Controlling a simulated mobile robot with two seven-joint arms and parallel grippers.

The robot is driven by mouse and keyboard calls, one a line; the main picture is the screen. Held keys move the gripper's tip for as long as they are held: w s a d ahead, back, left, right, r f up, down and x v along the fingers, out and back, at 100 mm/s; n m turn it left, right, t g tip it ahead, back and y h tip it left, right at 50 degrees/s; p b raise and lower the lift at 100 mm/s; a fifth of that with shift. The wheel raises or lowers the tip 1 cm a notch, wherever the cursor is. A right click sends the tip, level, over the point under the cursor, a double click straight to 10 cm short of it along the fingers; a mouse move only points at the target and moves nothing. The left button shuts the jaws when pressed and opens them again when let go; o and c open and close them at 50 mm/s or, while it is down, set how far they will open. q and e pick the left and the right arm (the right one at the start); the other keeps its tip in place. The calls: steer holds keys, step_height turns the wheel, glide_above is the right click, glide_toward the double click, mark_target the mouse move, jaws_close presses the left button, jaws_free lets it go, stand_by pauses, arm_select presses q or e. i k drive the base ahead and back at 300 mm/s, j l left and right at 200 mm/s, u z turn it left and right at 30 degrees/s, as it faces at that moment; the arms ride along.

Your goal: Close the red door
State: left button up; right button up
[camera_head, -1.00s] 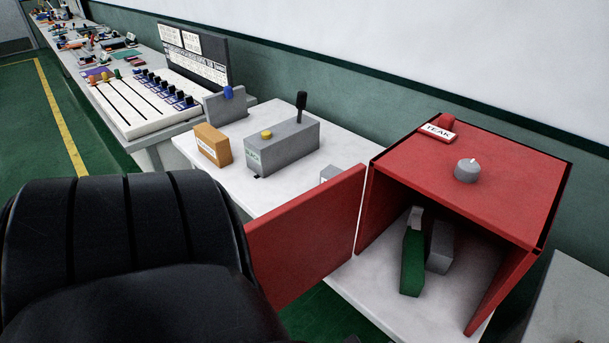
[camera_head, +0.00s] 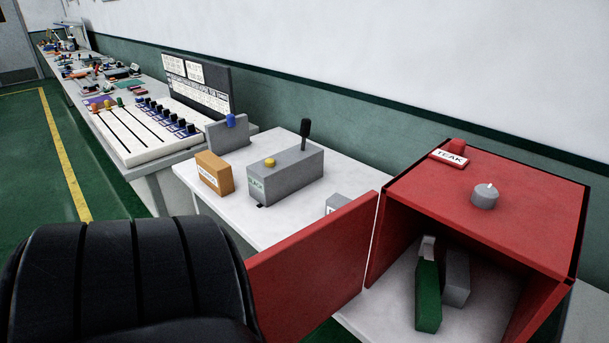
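The red door (camera_head: 318,266) stands wide open at the left front edge of a red box (camera_head: 510,184). It swings out to the left, along the front of the white table. Its lower free corner is partly hidden by a black padded shape. The box's front is open. Inside, a green block (camera_head: 428,298) with a light tip and a grey block (camera_head: 456,278) lie on the white floor. A grey knob (camera_head: 484,196) and a red piece labelled TEAK (camera_head: 451,154) sit on top. Neither of my grippers is in view.
The black padded, ribbed shape (camera_head: 125,270), like a chair back, fills the lower left, close to the door. A grey box with a lever (camera_head: 286,176) and an orange block (camera_head: 214,174) stand on the white table (camera_head: 190,184). A slider console (camera_head: 138,125) lies beyond.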

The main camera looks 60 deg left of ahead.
mark_target(298, 282)
steer(key=k+j+z, duration=0.1)
steer(key=j, duration=0.25)
steer(key=k+j, duration=0.1)
steer(key=j, duration=0.25)
steer(key=j+z, duration=0.15)
steer(key=j, duration=0.2)
steer(key=k+j, duration=0.2)
steer(key=j, duration=0.15)
steer(key=k+j+z, duration=0.15)
steer(key=j, duration=0.2)
steer(key=i, duration=0.05)
